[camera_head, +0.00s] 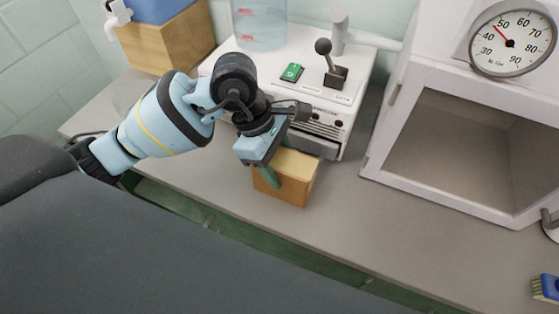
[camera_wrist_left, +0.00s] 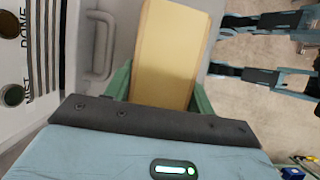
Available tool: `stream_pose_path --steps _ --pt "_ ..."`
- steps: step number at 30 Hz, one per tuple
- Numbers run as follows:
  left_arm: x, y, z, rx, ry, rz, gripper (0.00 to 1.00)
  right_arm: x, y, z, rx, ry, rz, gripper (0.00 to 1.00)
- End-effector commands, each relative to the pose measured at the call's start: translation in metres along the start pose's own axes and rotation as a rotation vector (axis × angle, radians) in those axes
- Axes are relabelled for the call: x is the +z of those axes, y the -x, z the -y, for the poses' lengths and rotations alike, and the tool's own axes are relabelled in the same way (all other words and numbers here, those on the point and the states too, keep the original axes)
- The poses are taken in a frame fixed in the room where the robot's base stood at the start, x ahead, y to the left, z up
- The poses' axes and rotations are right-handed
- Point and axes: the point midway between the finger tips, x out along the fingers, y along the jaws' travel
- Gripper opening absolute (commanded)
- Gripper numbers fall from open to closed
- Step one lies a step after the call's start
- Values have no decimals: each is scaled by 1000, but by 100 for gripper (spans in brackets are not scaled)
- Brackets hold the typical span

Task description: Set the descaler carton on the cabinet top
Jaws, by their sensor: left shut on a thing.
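A plain tan carton (camera_head: 293,185), taken to be the descaler carton, is in front of the white machine, low over or on the grey counter; I cannot tell if it touches. My left gripper (camera_head: 272,172) is shut on it from above. In the left wrist view the carton (camera_wrist_left: 170,50) lies between the two green fingers, its pale face towards the camera. No label shows on it. The white cabinet (camera_head: 385,150) with a large window stands at the right; its top is mostly cut off by the frame. My right gripper is not seen.
The white machine (camera_head: 318,115) with a lever (camera_head: 330,62) and green switch (camera_head: 292,72) stands behind the carton. A round gauge (camera_head: 511,43) is at the cabinet's upper front. A wooden box (camera_head: 170,40) is at the back left. The counter (camera_head: 400,225) before the cabinet is clear; a brush (camera_head: 546,288) lies far right.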

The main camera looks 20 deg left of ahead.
Motion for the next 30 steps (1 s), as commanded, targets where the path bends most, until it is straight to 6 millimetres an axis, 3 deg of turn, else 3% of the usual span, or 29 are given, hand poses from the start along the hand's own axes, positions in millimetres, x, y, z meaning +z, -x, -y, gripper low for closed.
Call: stream_pose_path --steps 1,6,17,23,30 --pt "-1 -2 0 -1 1 -1 56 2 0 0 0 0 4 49" --pt "-1 -1 0 0 1 -1 76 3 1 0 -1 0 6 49" --pt "1 4 0 2 0 0 76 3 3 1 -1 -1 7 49" --pt "0 33 -1 5 -1 -1 76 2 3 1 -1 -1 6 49" --pt "0 82 -1 5 0 -2 76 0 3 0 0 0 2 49"
